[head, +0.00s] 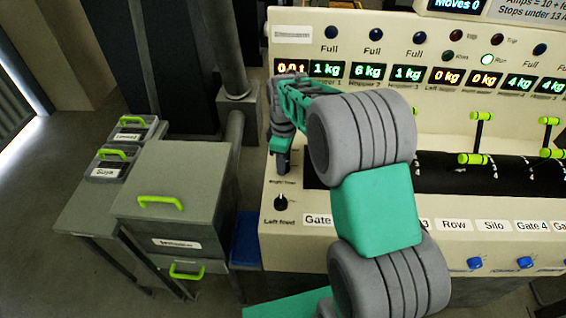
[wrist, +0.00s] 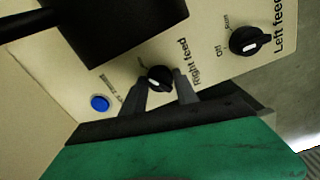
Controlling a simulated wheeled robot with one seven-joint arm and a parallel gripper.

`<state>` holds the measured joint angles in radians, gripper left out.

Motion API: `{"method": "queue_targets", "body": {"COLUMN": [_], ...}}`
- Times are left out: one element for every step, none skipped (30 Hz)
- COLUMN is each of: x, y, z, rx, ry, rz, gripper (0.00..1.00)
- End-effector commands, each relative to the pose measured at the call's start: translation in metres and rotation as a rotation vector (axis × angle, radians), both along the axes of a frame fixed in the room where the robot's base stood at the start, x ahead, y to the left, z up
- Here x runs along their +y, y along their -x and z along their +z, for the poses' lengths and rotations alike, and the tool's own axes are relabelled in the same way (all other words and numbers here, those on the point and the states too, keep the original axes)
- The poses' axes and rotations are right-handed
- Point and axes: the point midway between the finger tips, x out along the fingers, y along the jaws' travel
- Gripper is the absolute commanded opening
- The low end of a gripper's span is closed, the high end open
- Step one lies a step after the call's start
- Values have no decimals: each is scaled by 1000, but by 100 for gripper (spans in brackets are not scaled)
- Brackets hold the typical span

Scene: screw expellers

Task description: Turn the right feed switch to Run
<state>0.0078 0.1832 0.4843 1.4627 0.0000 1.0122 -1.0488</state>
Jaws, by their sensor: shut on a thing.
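The right feed switch (wrist: 159,76) is a round black knob with a pale pointer mark, beside the "Right feed" label (wrist: 176,62) in the wrist view. My gripper (wrist: 164,92) has one finger on each side of this knob and is shut on it. The pale mark shows at the knob's edge between the fingers; I cannot tell which setting it points to. In the head view my gripper (head: 282,160) is at the panel's left end, and it hides the knob there.
The left feed switch (wrist: 250,41), marked Off and Run, sits close by, and below my gripper in the head view (head: 281,202). A blue button (wrist: 99,103) and a black box (wrist: 120,25) are near. A grey cabinet (head: 150,210) with green handles stands left of the panel.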

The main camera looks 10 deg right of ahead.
Motion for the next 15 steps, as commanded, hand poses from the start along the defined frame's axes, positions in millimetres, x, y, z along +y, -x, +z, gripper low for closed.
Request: {"method": "queue_targets", "body": {"x": [0, 0, 0, 0, 0, 0, 0, 0, 0, 0, 0, 0, 0, 0, 0], "y": [-1, -1, -1, -1, -1, -1, -1, -1, -1, -1, -2, -2, -2, -2, -2], "z": [1, 1, 1, 1, 1, 2, 2, 2, 2, 2, 2, 2, 2, 2, 2], "rx": [-4, -4, -5, -5, -5, -5, -5, -5, -5, -5, -5, -5, -5, -6, -6], "ry": [0, 0, -1, -1, -1, -1, -1, -1, -1, -1, -1, -1, -1, 0, 0], "rz": [-15, -24, -33, -40, -46, -52, -55, -58, -60, -61, -62, -63, -63, -63, -63], "gripper": [0, 0, 0, 0, 0, 0, 0, 0, 0, 0, 0, 0, 0, 0, 0]}}
